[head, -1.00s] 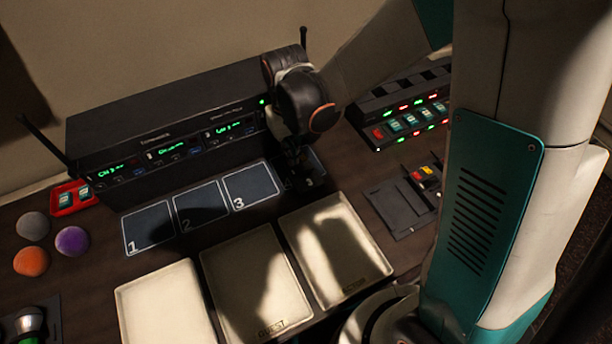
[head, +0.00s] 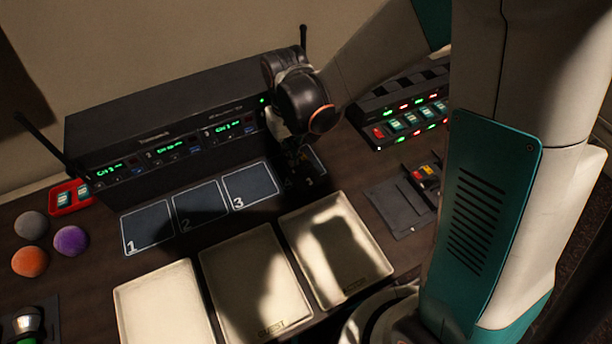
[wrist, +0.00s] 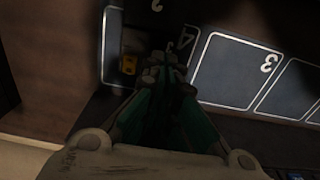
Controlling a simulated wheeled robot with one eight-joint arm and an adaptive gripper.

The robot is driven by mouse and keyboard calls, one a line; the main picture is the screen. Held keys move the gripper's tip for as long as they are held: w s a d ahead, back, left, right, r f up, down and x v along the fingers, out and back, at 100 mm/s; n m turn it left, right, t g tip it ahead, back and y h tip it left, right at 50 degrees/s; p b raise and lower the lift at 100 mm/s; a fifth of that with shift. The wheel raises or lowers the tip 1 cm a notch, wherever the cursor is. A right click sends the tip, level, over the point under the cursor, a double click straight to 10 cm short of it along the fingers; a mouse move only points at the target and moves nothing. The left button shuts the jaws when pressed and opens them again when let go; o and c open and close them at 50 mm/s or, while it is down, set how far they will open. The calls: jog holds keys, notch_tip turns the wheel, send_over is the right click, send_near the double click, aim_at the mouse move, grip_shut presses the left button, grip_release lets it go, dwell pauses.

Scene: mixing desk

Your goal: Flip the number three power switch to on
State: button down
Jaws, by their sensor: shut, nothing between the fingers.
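A long black receiver rack (head: 150,128) stands at the back of the desk, with three lit green displays. The rightmost visible display (head: 226,128) has small controls beside it; I cannot make out which is the number three power switch or its position. My gripper (head: 300,160) is in front of the rack's right end, over the numbered mats, and my arm hides that end. In the wrist view my gripper (wrist: 165,68) is shut and empty, its fingertips close together above mat 4. A small yellow item (wrist: 128,65) is beside the fingertips.
Mats numbered 1 (head: 148,228), 2 (head: 200,206) and 3 (head: 250,186) lie before the rack. Pale trays (head: 255,285) stand nearer. A charger with several lit bays (head: 405,115) is at right; a red tray (head: 70,198) and coloured foam balls (head: 71,240) are at left.

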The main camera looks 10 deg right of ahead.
jog(key=shift+f+b, duration=0.55)
jog(key=shift+f, duration=0.2)
jog(key=shift+r, duration=0.15)
jog(key=shift+r+p, duration=2.6)
jog(key=shift+r, duration=0.85)
jog(key=shift+s+f, duration=0.1)
jog(key=shift+s, duration=0.05)
